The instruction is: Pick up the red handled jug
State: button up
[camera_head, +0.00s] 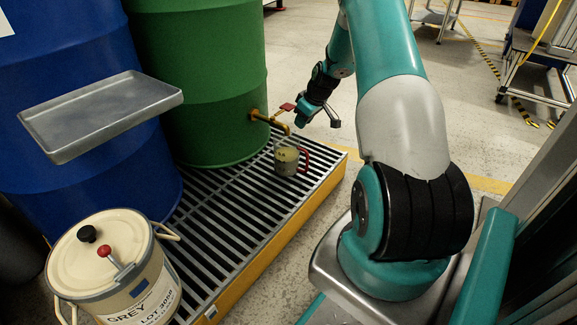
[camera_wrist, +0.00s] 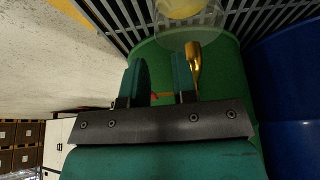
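The red handled jug (camera_head: 286,163) stands upright on the slatted grating below a brass tap (camera_head: 266,118). It looks see-through, with pale yellow in its upper part, and its red handle (camera_head: 305,158) faces right. In the wrist view the jug's round yellowish top (camera_wrist: 188,9) shows at the upper edge; its handle cannot be made out there. My gripper (camera_head: 316,115) is above and slightly right of the jug, beside the tap's red lever (camera_head: 287,106). In the wrist view my gripper's fingers (camera_wrist: 161,78) stand apart, with the brass spout (camera_wrist: 194,62) just right of them.
The tap comes out of a green drum (camera_head: 205,80) on the grating (camera_head: 222,228). A blue drum (camera_head: 60,60), a grey tray (camera_head: 100,112) and a cream lidded container (camera_head: 110,265) stand left. Carts stand far right.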

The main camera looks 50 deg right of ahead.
jog(key=b+x, duration=0.5)
jog(key=x, duration=0.2)
jog(key=shift+d, duration=0.1)
grip_shut()
jog(key=shift+w+r, duration=0.1)
dwell(1.3)
